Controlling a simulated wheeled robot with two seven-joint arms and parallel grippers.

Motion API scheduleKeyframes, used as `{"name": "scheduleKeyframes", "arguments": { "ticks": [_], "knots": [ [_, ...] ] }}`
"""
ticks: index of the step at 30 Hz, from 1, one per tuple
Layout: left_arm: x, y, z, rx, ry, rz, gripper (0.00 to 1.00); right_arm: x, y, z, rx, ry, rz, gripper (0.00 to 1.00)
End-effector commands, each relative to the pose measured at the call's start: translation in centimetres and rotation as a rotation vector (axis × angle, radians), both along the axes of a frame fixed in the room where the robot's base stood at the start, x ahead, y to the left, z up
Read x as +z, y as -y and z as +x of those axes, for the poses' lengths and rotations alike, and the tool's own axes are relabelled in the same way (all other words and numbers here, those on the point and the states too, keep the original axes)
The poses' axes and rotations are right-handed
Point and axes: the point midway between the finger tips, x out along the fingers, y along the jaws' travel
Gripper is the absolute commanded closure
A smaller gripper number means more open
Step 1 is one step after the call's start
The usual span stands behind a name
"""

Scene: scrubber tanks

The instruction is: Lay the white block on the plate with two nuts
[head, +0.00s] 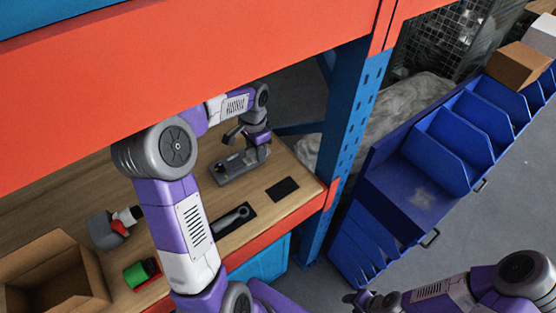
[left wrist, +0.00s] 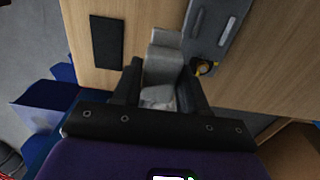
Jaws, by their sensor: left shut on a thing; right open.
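A grey-white block (left wrist: 165,50) with a stepped shape is between the fingers of my left gripper (left wrist: 160,75), which is shut on it. In the head view, my left gripper (head: 258,151) is low over the wooden shelf, at the right end of a long grey plate (head: 228,170). The plate also shows in the left wrist view (left wrist: 214,22), to the right of the block. A small yellow and dark part (left wrist: 206,68) sits near its end; I cannot make out two nuts. My right gripper (head: 360,299) is open and empty, low, outside the shelf.
A bare dark mat (head: 283,189) and another dark mat with a grey wrench-like tool (head: 233,217) lie near the shelf's front edge. A blue post (head: 347,135) and blue bins (head: 450,145) are right.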

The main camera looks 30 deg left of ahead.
Motion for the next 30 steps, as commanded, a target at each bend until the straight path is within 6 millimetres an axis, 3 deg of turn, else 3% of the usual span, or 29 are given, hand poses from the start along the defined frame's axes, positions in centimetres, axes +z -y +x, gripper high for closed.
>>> {"name": "scheduleKeyframes", "arguments": {
  "ticks": [3,9,17,30],
  "knots": [
    [1.2,-4.2,-0.4,0.006,0.000,0.002,0.89,1.6,0.0,0.0,0.000,0.000,0.000,0.57],
    [1.7,-7.8,-1.0,-0.003,0.002,0.009,0.89,2.3,0.0,0.0,0.000,0.000,0.000,0.57],
    [0.7,-8.3,-1.1,-0.006,0.001,0.010,0.89,1.4,0.0,0.0,0.000,0.000,0.000,0.57],
    [-3.4,-8.3,-1.1,-0.005,0.001,0.010,0.89,-2.3,0.0,0.0,0.000,0.000,0.000,0.57]
  ]
}}
